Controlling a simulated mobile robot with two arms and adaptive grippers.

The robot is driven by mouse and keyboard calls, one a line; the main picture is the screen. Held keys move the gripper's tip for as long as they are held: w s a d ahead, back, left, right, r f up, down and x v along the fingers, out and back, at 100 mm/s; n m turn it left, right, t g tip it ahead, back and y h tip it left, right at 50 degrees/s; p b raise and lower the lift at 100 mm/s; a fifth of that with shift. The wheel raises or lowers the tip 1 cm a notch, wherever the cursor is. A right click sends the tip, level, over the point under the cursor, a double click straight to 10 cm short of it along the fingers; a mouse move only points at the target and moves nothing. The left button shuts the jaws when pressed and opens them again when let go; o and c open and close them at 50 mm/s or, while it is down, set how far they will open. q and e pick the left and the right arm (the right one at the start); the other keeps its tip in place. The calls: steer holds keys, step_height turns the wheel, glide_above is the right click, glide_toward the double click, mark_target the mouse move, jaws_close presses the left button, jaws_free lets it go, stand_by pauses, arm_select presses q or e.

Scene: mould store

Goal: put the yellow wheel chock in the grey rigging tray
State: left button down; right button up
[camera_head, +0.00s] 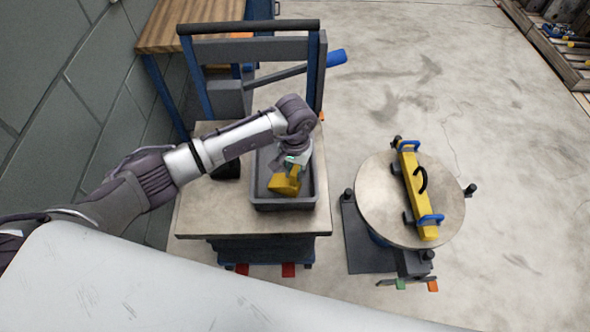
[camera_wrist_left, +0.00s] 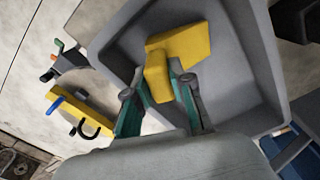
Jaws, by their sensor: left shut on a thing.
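The yellow wheel chock (camera_head: 285,184) is held by my left gripper (camera_head: 294,166), over the grey rigging tray (camera_head: 287,206). In the left wrist view the chock (camera_wrist_left: 184,44) sits between the fingertips of my left gripper (camera_wrist_left: 166,84), which are shut on it. The tray's walls (camera_wrist_left: 262,50) surround it in that view. I cannot tell whether the chock touches the tray floor. The tray stands on a lift table (camera_head: 212,217) and looks otherwise empty. My right gripper is in neither view.
A round table (camera_head: 375,187) at the right bears a yellow beam-like tool (camera_head: 414,190) with blue brackets. A dark object (camera_head: 226,166) lies left of the tray. A blue-tipped lever (camera_head: 337,58) and push bar stand behind the tray. A wall (camera_head: 70,90) is close on the left.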

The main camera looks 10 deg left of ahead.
arm_select(q)
steer(key=c, duration=1)
jaws_free()
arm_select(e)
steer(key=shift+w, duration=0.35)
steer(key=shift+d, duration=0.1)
arm_select(q)
steer(key=shift+r+p, duration=0.1)
steer(key=shift+p, duration=0.2)
step_height(320, 180, up, 12)
steer(key=shift+r+b, duration=0.1)
steer(key=shift+b, duration=0.6)
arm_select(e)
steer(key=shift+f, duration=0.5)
